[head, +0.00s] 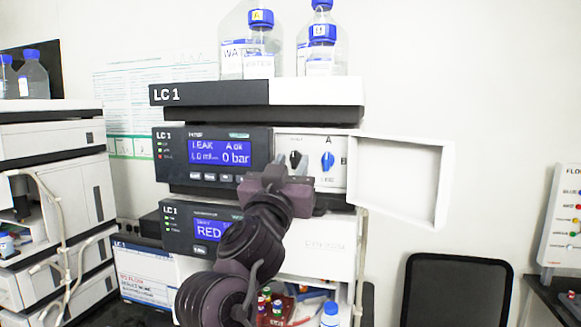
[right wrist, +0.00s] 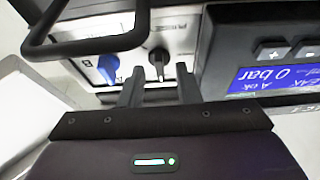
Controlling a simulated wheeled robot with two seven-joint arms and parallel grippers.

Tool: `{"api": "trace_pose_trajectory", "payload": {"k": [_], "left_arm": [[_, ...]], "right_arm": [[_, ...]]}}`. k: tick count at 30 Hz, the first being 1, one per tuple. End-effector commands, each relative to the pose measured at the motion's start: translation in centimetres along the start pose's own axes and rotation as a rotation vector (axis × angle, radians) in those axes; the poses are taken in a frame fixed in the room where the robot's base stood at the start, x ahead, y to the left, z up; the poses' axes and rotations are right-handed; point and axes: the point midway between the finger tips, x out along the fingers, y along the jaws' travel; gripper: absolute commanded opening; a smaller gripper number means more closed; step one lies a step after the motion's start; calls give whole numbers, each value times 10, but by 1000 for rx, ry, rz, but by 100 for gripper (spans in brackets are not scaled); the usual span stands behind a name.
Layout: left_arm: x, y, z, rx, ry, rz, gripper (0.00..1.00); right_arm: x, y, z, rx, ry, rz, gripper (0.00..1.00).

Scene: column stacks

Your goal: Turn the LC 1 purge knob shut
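The LC 1 pump module (head: 262,133) has a white panel with a black knob (head: 295,159) and a blue knob (head: 327,161) side by side. The black knob also shows in the right wrist view (right wrist: 158,62), with the blue knob (right wrist: 108,68) to its left. The panel lettering is too blurred to read surely. My right gripper (head: 277,165) is in front of the module. In the right wrist view its two fingers (right wrist: 160,74) stand apart, with the black knob showing between their tips; contact cannot be told. My left gripper is out of view.
A white door (head: 402,182) stands swung open to the right of the panel. A dark bar (right wrist: 90,40) crosses the right wrist view. Bottles (head: 250,50) stand on top of the stack. Another stack (head: 55,165) is at left, a black chair (head: 457,290) at lower right.

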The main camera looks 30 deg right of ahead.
Motion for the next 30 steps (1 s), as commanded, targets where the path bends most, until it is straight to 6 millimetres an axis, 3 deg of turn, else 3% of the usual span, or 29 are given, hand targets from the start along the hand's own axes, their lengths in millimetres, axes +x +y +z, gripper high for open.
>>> {"api": "trace_pose_trajectory", "payload": {"k": [9,15,30], "left_arm": [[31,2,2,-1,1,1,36],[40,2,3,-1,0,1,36],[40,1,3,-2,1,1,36]], "right_arm": [[-52,-1,5,6,-2,-4,30],[-73,-1,3,2,-1,-2,30],[-76,0,0,1,-1,-1,30]]}}
